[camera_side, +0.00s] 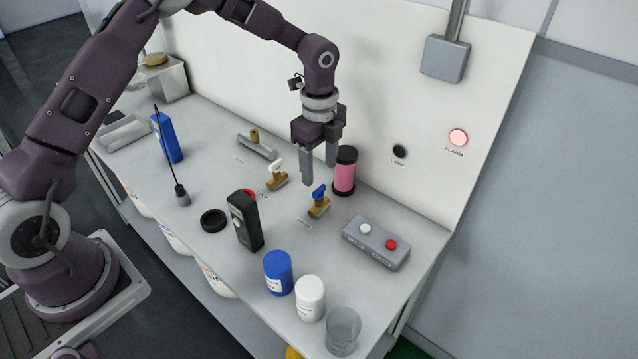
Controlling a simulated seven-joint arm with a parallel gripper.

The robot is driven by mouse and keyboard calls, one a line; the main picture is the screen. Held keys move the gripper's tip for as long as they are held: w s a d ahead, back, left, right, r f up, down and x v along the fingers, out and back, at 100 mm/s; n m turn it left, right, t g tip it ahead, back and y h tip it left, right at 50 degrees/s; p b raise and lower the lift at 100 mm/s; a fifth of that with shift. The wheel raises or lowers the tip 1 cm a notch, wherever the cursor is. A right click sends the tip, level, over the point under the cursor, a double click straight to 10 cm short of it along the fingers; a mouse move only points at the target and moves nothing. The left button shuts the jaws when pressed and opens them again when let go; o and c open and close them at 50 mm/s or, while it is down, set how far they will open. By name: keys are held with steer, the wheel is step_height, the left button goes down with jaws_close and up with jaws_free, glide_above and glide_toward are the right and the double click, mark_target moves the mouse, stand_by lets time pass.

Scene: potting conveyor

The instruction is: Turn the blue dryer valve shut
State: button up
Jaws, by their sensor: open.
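The blue valve (319,194) is a small blue handle on a brass body, standing on the bench right of the middle. A label lies on the bench in front of it, too small to read. My gripper (319,173) points down just above and behind the blue handle, with its two grey fingers apart and nothing between them. It looks clear of the handle, though the exact gap cannot be told from this view. A similar brass valve with a white handle (276,172) stands to the left.
A pink cylinder with black ends (344,172) stands close behind my gripper. A grey box with white and red buttons (376,243) is to the right. A black handheld device (244,222), blue jar (278,272) and white jar (310,298) stand in front. The alarm lamp (457,137) glows pink.

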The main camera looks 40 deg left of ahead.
mark_target(319, 188)
step_height(319, 188, down, 6)
steer(key=shift+r, duration=0.15)
jaws_close()
